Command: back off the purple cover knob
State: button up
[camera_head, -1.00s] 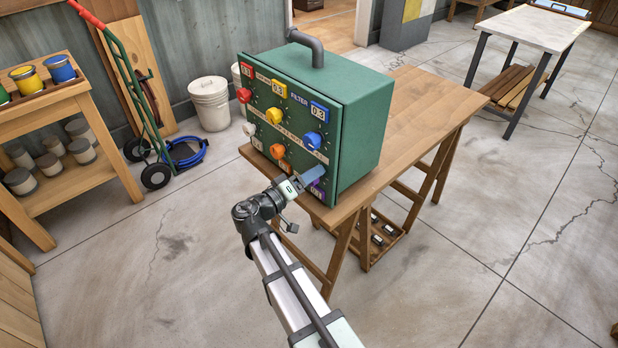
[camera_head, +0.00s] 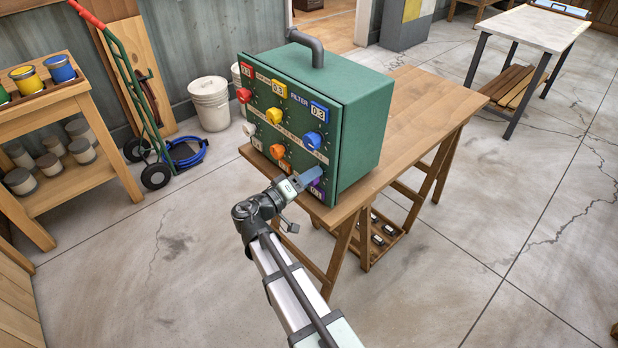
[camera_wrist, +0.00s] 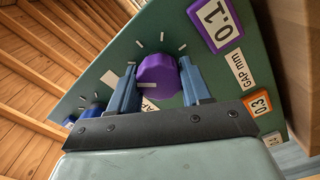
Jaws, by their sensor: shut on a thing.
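The purple knob (camera_wrist: 157,76) is on the front face of a green box. In the wrist view it sits between the two blue fingers of my gripper (camera_wrist: 158,84), which is shut on it. A pale pointer line shows on the knob, with white tick marks around it on the panel. A purple-framed tag reading 0.1 (camera_wrist: 215,24) is beside it. In the head view my gripper (camera_head: 314,176) reaches the lower right corner of the green box (camera_head: 355,130), and it hides most of the purple knob there.
Other knobs share the panel: red (camera_head: 243,95), yellow (camera_head: 274,116), blue (camera_head: 312,141), orange (camera_head: 277,151) and white (camera_head: 249,129). The box stands on a wooden workbench (camera_head: 410,110). The floor to the right of the bench is open.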

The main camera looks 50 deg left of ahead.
jog(key=n, duration=0.4)
jog(key=shift+n, duration=0.3)
jog(key=shift+f+n, duration=0.1)
jog(key=shift+n, duration=1.6)
jog(key=o, duration=1)
jog(key=shift+s, duration=0.1)
jog(key=s, duration=1.3)
jog(key=shift+s, duration=0.35)
